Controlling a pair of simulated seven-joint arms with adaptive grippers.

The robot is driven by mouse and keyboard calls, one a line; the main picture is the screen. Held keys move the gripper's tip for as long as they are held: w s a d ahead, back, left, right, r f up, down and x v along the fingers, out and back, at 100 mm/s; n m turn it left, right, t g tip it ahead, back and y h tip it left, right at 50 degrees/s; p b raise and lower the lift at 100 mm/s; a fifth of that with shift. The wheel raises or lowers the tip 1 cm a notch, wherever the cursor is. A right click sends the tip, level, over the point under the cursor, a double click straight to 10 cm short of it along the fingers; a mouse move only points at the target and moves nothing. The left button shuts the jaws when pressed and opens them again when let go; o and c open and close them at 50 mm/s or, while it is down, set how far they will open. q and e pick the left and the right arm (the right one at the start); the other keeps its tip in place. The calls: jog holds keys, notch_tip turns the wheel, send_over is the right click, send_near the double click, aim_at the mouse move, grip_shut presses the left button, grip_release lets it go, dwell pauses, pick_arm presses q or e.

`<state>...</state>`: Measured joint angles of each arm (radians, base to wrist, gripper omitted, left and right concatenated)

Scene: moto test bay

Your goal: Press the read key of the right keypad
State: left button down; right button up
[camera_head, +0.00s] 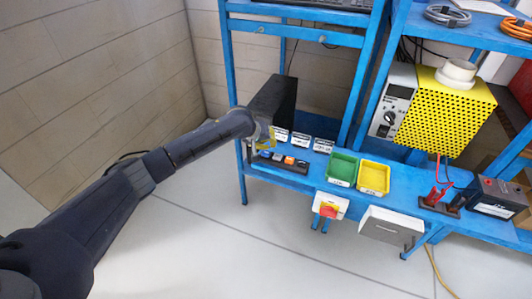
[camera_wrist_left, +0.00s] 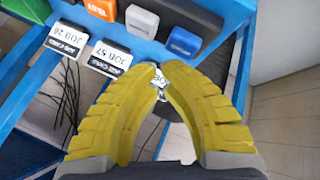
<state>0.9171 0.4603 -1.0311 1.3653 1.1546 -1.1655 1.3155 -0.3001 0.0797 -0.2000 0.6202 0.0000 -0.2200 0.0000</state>
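A dark keypad strip (camera_head: 278,163) with several small keys lies along the front left of the blue bench; the key markings are too small to read in the head view. My right gripper is out of view.
Three label cards (camera_head: 300,140) stand behind the keys, beside a black box (camera_head: 272,103). A green tray (camera_head: 342,168) and a yellow tray (camera_head: 374,177) are to the right. A red switch (camera_head: 328,210) sits on the front edge. The floor in front is clear.

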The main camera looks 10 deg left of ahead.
pick_arm(q)
jog(key=shift+f, duration=1)
dwell(1.6)
jog(key=shift+r, duration=0.95)
jog(key=shift+r, duration=2.55)
